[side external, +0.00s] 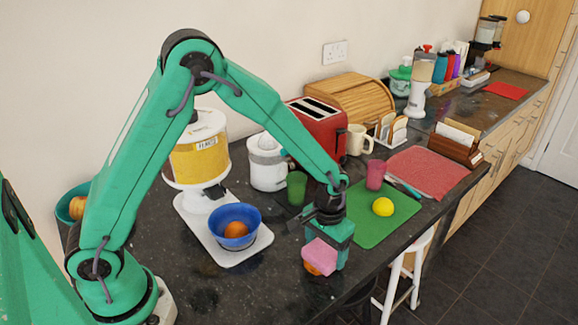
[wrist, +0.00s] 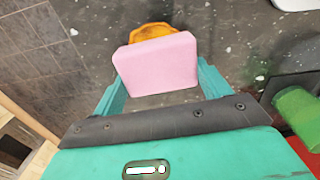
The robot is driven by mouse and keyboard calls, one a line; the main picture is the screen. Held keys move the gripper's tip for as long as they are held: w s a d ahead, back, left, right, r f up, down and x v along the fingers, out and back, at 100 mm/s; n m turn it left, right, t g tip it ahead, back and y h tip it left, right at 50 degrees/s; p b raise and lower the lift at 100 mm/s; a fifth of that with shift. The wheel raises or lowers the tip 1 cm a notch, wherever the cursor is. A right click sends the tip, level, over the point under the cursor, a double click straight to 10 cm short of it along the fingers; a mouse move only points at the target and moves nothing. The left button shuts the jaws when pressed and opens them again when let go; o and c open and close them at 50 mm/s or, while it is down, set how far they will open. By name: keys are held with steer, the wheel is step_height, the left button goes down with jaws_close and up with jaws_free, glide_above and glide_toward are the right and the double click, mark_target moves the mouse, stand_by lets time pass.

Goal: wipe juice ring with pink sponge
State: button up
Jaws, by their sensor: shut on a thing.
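The pink sponge (side external: 319,256) is held between the fingers of my gripper (side external: 327,250) near the counter's front edge. In the wrist view the sponge (wrist: 158,62) sits between the two green fingers of my gripper (wrist: 162,82). The orange juice ring (side external: 311,268) lies on the dark counter at the sponge. In the wrist view its far part (wrist: 152,29) shows past the sponge, which hides the rest. I cannot tell whether the sponge touches the counter.
A green cutting board (side external: 372,228) with a yellow lemon (side external: 383,207) lies to the right. A green cup (side external: 297,188) stands behind my gripper. The counter's front edge is close.

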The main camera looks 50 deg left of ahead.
mark_target(305, 272)
steer(key=shift+s, duration=3)
steer(key=shift+w+r, duration=0.1)
steer(key=shift+w, duration=2.4)
steer(key=shift+w+f, duration=0.2)
steer(key=shift+w, duration=0.1)
steer(key=shift+w+r, duration=0.2)
steer(key=shift+w, duration=0.1)
steer(key=shift+w+f, duration=0.2)
steer(key=shift+w, duration=0.1)
steer(key=shift+w+r, duration=0.15)
steer(key=shift+w, duration=0.2)
steer(key=shift+s, duration=3.8)
step_height(305, 272, up, 8)
